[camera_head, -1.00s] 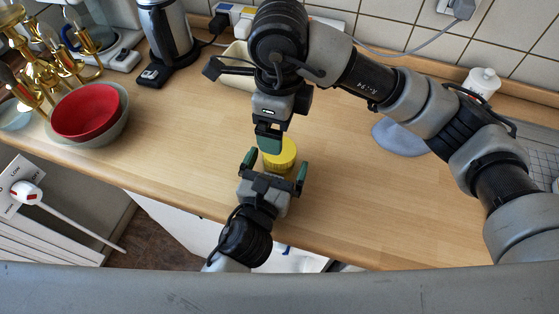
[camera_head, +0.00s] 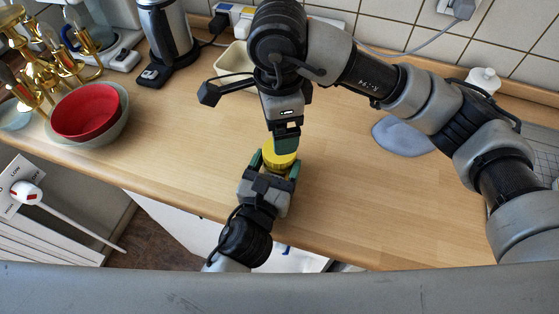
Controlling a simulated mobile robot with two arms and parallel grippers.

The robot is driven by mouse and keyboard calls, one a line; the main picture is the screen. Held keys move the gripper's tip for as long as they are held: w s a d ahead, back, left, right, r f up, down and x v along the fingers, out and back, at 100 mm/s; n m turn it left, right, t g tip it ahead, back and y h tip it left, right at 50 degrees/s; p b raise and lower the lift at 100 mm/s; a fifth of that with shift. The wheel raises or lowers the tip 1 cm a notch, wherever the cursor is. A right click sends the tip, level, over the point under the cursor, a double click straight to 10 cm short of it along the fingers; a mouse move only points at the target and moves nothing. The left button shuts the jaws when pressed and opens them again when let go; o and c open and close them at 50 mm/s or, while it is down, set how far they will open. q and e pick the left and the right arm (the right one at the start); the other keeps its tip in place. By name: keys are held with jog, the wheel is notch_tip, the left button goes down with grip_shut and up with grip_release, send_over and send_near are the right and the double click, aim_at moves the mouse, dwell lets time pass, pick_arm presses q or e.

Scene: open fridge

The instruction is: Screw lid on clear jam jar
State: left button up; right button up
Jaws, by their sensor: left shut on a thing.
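The yellow lid (camera_head: 279,158) is in the middle of the wooden counter, near its front edge, and appears to sit on top of the jar. The clear jam jar itself is hidden below the lid and behind my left gripper. My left gripper (camera_head: 276,168) comes in from the front, its two green-tipped fingers closed in on either side, shut on the jar just under the lid. My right gripper (camera_head: 286,146) points down from above, with its green fingertip at the lid's far upper side. Its fingers overlap, so I cannot tell whether it grips the lid.
Red and grey bowls (camera_head: 88,112) and a brass candelabra (camera_head: 50,60) stand at the left. A kettle (camera_head: 168,35) and a cream tub (camera_head: 235,62) are at the back. A grey-blue cloth-like item (camera_head: 402,138) lies right. Counter left and right of the grippers is clear.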

jog(key=n, duration=2.2)
jog(key=shift+n, duration=0.3)
jog(key=n, duration=0.7)
jog(key=shift+f, duration=0.1)
jog(key=shift+f, duration=3.95)
